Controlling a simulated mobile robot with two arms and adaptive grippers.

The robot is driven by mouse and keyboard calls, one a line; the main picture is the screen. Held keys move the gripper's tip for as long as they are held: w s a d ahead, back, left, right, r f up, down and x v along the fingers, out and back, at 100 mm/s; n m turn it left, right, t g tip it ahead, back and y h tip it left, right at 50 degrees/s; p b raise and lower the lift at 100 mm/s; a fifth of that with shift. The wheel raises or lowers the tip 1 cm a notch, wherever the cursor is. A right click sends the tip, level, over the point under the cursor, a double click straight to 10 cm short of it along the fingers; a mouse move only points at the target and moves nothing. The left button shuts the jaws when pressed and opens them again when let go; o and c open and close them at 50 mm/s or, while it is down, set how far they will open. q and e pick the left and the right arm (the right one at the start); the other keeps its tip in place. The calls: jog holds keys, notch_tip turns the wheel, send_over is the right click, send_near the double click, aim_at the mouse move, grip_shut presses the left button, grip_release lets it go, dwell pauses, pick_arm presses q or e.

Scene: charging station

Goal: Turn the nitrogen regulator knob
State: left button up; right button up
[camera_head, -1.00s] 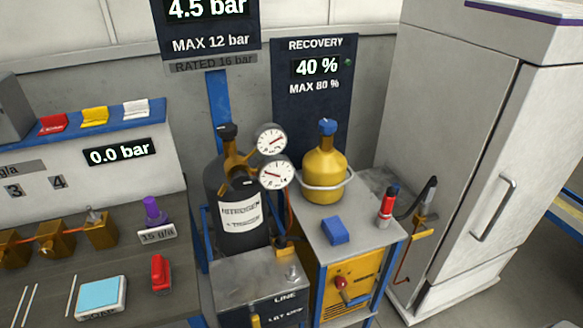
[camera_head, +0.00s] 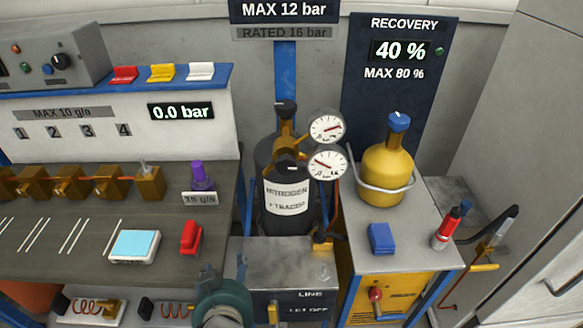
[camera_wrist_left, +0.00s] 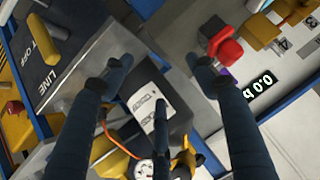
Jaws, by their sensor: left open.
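The dark nitrogen cylinder (camera_head: 290,218) stands upright behind the grey LINE box. A brass regulator (camera_head: 287,143) with two round white gauges (camera_head: 327,128) sits on its top. A black knob (camera_head: 285,106) tops the valve, and a small dark end (camera_head: 292,168) shows at the front of the brass body; I cannot tell which is the regulator knob. My left gripper (camera_head: 222,292) is at the bottom, in front of and below the cylinder, apart from it. In the left wrist view its fingers (camera_wrist_left: 158,68) are spread and empty, with the cylinder label (camera_wrist_left: 150,102) beyond. My right gripper is not in view.
The LINE box (camera_head: 290,262) stands directly before the cylinder. A yellow recovery bottle (camera_head: 387,173) and blue block (camera_head: 381,238) stand on the cart at right. A red block (camera_head: 191,237) and pale blue scale (camera_head: 134,245) lie on the left bench.

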pick_arm(q)
jog(key=w+d+r+t, duration=0.4)
jog(key=d+r, duration=0.3)
jog(key=r, duration=0.2)
jog(key=m+t+h, duration=0.2)
jog(key=t, duration=0.1)
send_near(287, 166)
jog(key=w+p, duration=0.3)
jog(key=w, duration=0.5)
jog(key=shift+w+f+p, duration=0.15)
jog(key=shift+p, duration=0.15)
jog(key=shift+w+f, duration=0.1)
jog(key=shift+w, duration=0.35)
jog(key=c, duration=1.1)
